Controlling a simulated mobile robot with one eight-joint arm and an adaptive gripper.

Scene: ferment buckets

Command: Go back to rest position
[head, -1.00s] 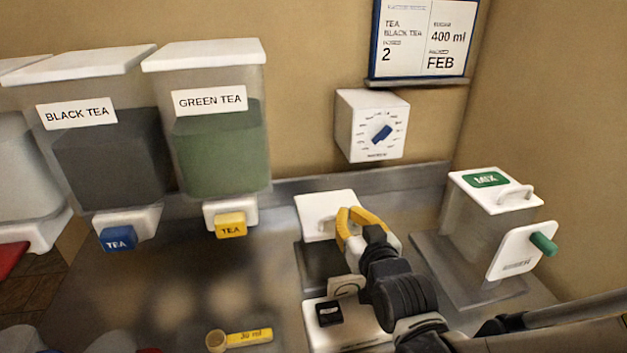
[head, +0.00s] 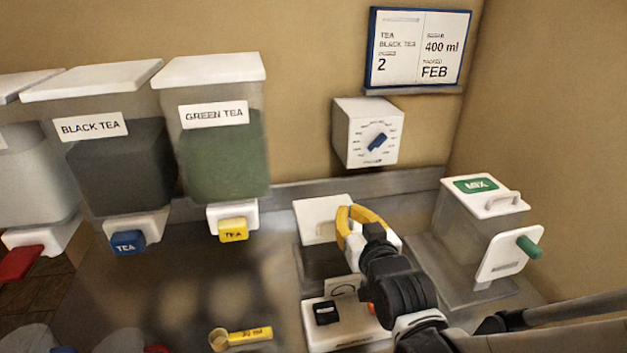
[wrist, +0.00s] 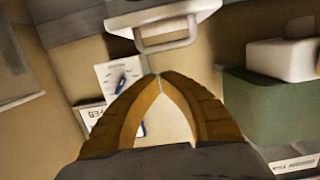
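My gripper (head: 347,215) is over the counter in the head view, in front of the white-lidded box (head: 315,212) at the centre. Its yellow fingers also show in the wrist view (wrist: 158,76), with their tips meeting and nothing between them. A white handle (wrist: 166,45) lies just beyond the tips in that view; I cannot tell whether they touch it.
The black tea (head: 118,160) and green tea (head: 222,155) dispensers stand on the left. The MIX box (head: 470,225) with a green knob stands on the right. A yellow 30 ml scoop (head: 245,336) lies at the front. A dial box (head: 350,140) and a sign (head: 418,75) are on the wall.

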